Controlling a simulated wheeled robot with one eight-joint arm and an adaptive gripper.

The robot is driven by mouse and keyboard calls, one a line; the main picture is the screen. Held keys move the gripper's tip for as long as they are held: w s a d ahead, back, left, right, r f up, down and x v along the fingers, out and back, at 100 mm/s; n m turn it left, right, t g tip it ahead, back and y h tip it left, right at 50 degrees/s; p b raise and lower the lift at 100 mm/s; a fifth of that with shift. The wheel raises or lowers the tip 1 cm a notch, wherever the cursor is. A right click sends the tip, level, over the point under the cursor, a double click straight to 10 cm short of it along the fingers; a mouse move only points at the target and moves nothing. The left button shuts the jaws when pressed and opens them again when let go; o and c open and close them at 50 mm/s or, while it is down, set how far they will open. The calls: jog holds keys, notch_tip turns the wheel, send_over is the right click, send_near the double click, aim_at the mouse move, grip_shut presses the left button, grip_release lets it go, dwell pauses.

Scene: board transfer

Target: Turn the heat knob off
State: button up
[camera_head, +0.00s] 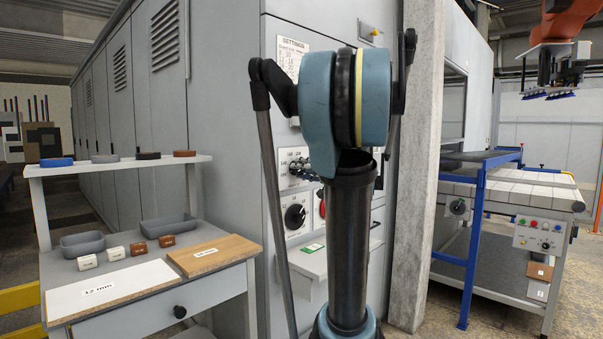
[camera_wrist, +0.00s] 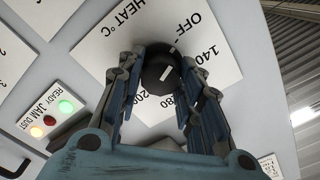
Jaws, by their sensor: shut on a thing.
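The heat knob (camera_wrist: 157,76) is black and round with a white pointer line. It sits on a white plate (camera_wrist: 105,50) lettered HEAT °C, OFF, 140, 180 and 200, which appears rotated in the wrist view. The pointer line slants toward the upper right of the picture, on the OFF and 140 side; its exact setting is hard to read. My gripper (camera_wrist: 160,72) has a finger on each side of the knob and is shut on it. In the head view my arm hides the gripper and what it holds.
Indicator lights (camera_wrist: 50,120) marked READY, JAM and DUST sit beside the plate. In the head view, another black dial (camera_head: 295,217) is on the grey cabinet. A work table (camera_head: 150,300) stands left; a concrete pillar (camera_head: 415,170) and a blue-framed conveyor (camera_head: 475,240) stand right.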

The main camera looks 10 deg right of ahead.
jog(key=shift+n, duration=0.5)
jog(key=o, duration=1.1)
jog(key=shift+c, duration=0.2)
jog(key=shift+d, duration=0.1)
jog(key=v, duration=1.1)
jog(key=shift+s+d, duration=0.2)
jog(key=shift+s, duration=0.1)
jog(key=shift+f, duration=0.1)
